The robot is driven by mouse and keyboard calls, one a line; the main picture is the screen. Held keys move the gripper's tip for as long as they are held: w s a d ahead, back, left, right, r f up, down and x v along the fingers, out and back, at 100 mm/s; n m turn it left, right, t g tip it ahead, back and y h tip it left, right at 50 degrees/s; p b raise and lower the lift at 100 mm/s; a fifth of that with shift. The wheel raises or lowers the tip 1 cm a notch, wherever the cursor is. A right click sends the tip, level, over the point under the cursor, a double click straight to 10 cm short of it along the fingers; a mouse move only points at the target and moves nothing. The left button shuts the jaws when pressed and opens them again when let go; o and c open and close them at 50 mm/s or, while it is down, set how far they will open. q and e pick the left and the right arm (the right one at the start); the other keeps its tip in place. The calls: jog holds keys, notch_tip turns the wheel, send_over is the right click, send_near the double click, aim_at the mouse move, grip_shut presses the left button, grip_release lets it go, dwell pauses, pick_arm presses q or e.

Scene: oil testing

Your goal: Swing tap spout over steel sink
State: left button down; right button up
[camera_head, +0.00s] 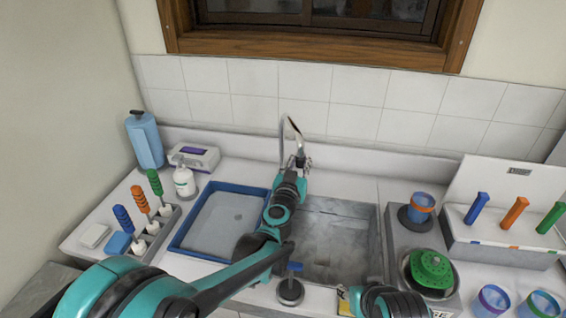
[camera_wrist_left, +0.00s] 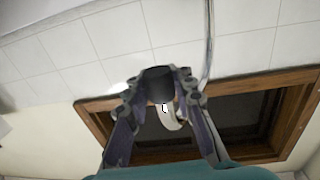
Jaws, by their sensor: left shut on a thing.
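The tap spout (camera_head: 291,124) is a thin, pale arch at the back of the counter. My left gripper (camera_head: 298,160) is at its front end. In the left wrist view, my left gripper (camera_wrist_left: 160,88) is shut on the spout, with a dark cylindrical end (camera_wrist_left: 158,80) between the fingers and a pale curved part (camera_wrist_left: 170,118) behind it. The steel sink (camera_head: 345,245) is the grey basin right of my left forearm, which hides its left edge. The tap's base is partly hidden by my arm. My right gripper is not seen; only part of that arm shows at the bottom.
A blue-rimmed basin (camera_head: 190,216) lies left of my arm. A soap bottle (camera_head: 184,182), a blue canister (camera_head: 145,142) and a brush rack (camera_head: 150,240) stand farther left. A green-topped item (camera_head: 431,268) and an orange-blue cup (camera_head: 421,207) stand right of the sink. A window (camera_head: 320,38) is behind.

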pick_arm(q)
jog(key=shift+y, duration=0.3)
jog(key=shift+w+d, duration=0.2)
jog(key=shift+d, duration=0.5)
jog(key=shift+w+d, duration=0.2)
jog(key=shift+d, duration=0.45)
jog(key=shift+w+d, duration=0.2)
jog(key=shift+d, duration=0.5)
jog(key=c, duration=1.3)
grip_release()
jog(key=shift+o, duration=0.2)
jog(key=shift+s+d, duration=0.1)
jog(key=shift+s, duration=0.05)
jog(key=v, duration=1.2)
